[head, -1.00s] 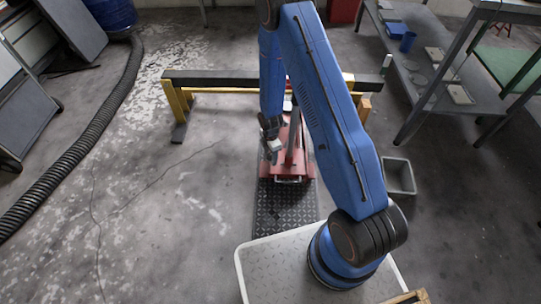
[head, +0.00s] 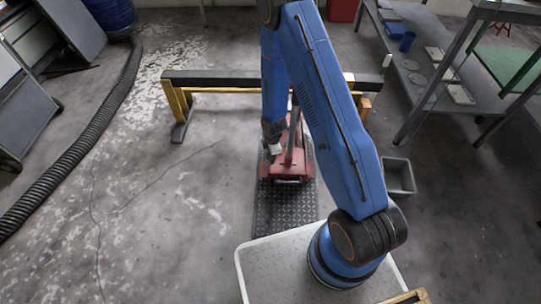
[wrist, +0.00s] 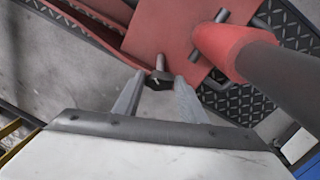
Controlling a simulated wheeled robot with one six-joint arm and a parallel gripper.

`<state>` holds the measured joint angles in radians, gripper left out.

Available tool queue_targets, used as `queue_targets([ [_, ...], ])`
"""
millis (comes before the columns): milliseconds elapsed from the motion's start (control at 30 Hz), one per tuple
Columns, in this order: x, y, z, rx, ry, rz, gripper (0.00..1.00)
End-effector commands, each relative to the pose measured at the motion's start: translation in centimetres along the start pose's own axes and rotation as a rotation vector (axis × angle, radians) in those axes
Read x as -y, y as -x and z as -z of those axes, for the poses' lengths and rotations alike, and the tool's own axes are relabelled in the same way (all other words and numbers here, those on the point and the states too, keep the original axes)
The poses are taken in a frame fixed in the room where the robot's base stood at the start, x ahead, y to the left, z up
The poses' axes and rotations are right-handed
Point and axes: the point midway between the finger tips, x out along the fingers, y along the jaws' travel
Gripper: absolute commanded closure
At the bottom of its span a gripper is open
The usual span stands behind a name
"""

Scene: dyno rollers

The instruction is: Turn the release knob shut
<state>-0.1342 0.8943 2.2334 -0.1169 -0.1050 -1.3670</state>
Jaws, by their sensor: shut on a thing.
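A red floor jack (head: 298,170) stands on a dark checkered plate in the head view. In the wrist view its red body (wrist: 165,25) fills the upper middle, and a small dark knob (wrist: 160,83) on a thin metal stem sticks out of it. My gripper (wrist: 160,78) has its two grey fingers on either side of the knob and is shut on it. In the head view my gripper (head: 275,150) is at the left side of the jack; the knob is too small to make out there.
The jack's thick handle, with a red socket (wrist: 225,45), rises close to the right of my fingers. A yellow and black beam (head: 220,80) stands behind the jack. A grey bin (head: 398,175) is at right.

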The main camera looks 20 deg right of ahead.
Motion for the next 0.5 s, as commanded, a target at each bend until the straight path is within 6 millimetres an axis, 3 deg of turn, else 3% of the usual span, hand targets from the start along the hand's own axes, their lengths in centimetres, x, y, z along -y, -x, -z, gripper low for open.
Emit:
queue_targets([
  [467,0.15,0.02,-0.03,-0.001,-0.04,-0.031,0.85],
  [500,0.15,0.02,-0.03,-0.001,-0.04,-0.03,0.58],
])
